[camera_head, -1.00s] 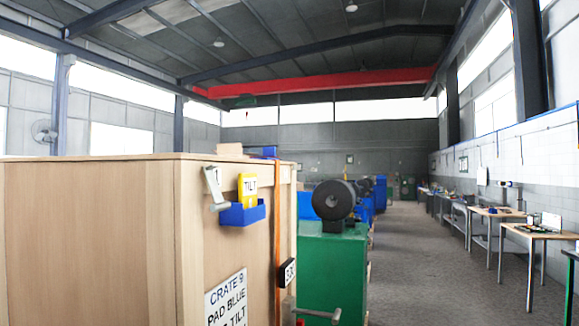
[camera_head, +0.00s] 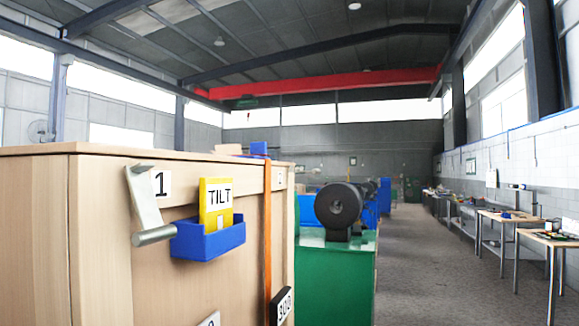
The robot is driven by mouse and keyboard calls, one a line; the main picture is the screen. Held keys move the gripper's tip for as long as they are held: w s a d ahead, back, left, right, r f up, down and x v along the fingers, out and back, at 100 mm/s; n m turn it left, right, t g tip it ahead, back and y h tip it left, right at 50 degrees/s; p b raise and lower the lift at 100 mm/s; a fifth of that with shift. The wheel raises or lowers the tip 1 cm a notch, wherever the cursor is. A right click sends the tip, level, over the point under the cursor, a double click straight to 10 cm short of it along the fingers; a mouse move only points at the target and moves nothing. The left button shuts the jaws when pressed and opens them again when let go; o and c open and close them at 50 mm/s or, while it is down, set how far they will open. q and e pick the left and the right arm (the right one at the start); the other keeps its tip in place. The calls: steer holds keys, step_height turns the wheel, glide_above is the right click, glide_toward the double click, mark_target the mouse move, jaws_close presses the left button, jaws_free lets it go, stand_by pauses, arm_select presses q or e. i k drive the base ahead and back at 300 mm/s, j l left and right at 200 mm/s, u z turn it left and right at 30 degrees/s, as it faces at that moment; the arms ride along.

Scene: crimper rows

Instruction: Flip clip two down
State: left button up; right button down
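A wooden crate (camera_head: 120,240) fills the left of the head view. On its face, a grey metal clip or lever (camera_head: 146,208) is fixed beside a label reading 1 (camera_head: 162,184); its round handle end points out at the bottom. Beside it is a blue holder (camera_head: 208,240) with a yellow card (camera_head: 216,203) reading TILT. An orange strap (camera_head: 267,230) runs down the crate, with a black tag (camera_head: 282,306) low on it. No clip marked 2 can be made out. Neither of my grippers is in view.
A green machine (camera_head: 340,270) with a dark round motor (camera_head: 338,204) stands just right of the crate. A grey floor aisle (camera_head: 420,260) is open beyond it. Workbenches (camera_head: 508,217) line the right wall.

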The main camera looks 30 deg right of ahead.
mark_target(315, 171)
steer(key=i+l, duration=0.4)
steer(key=i+l+u, duration=0.1)
steer(key=i+l, duration=0.25)
steer(key=l, duration=0.2)
